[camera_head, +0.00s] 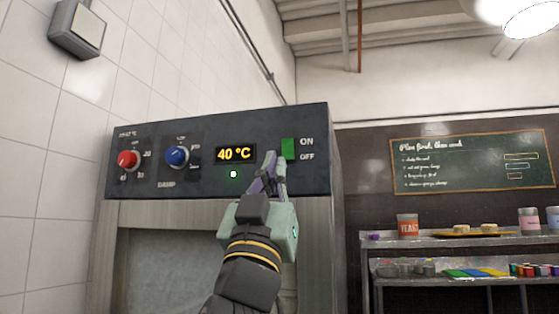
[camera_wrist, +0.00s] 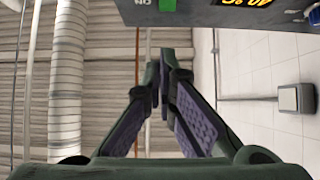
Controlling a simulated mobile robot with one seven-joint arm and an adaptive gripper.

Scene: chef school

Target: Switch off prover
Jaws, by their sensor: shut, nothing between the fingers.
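The prover (camera_head: 220,125) is a grey cabinet with a dark control panel across its top. Its green rocker switch (camera_head: 289,149) sits at the panel's right, beside the labels ON and OFF. The display (camera_head: 235,154) reads 40 °C, and a small light (camera_head: 233,174) glows below it. My gripper (camera_head: 269,160) is shut and empty, with its fingertips just left of the switch in the head view; I cannot tell whether they touch the panel. In the wrist view the shut fingertips (camera_wrist: 163,58) point towards the panel, and part of the green switch (camera_wrist: 144,5) shows at the top edge.
A red knob (camera_head: 129,160) and a blue knob (camera_head: 177,156) are on the panel's left. A shelf (camera_head: 450,241) with jars and trays stands at the right under a chalkboard (camera_head: 470,163). A tiled wall (camera_head: 40,160) is close at the left.

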